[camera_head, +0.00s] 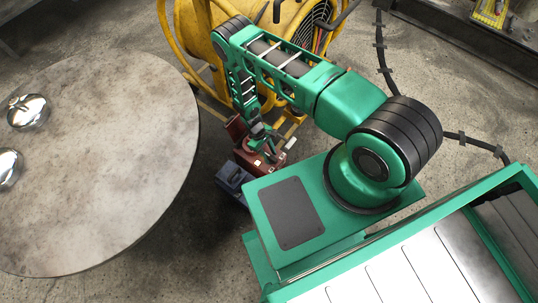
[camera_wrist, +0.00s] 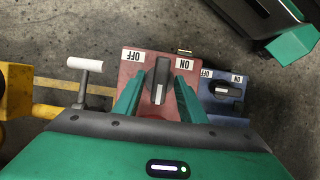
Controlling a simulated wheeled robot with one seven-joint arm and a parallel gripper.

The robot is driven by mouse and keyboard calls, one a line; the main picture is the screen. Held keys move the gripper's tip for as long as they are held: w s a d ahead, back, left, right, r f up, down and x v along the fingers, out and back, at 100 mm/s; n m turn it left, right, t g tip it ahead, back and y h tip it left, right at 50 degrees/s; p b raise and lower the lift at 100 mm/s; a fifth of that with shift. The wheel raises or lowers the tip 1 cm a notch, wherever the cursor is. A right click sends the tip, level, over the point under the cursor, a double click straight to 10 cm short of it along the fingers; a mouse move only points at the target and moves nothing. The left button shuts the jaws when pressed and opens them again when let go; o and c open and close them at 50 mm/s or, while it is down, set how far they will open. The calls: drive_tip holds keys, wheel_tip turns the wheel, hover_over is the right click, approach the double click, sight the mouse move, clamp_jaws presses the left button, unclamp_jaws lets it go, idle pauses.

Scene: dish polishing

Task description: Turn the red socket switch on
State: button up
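The red socket (camera_wrist: 184,112) is centred in the wrist view, with an OFF label at its upper left and an ON label at its upper right. Its black switch knob (camera_wrist: 162,72) stands nearly upright in the picture, with a white mark near its lower end. My gripper (camera_wrist: 160,80) is open, one green finger on each side of the knob, with gaps visible. I cannot tell how close the fingertips are in depth. In the head view my gripper (camera_head: 265,141) is over the red socket (camera_head: 249,160), hiding part of it.
A blue socket (camera_wrist: 235,108) with its own black knob stands close on the right; it also shows in the head view (camera_head: 232,178). A yellow machine (camera_head: 190,45) stands behind. A round table (camera_head: 110,150) with shiny dishes is at left. A grey-white handle (camera_wrist: 85,65) is left of the red socket.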

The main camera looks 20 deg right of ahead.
drive_tip(key=v, duration=1)
drive_tip(key=shift+r, duration=0.35)
drive_tip(key=shift+w, duration=0.1)
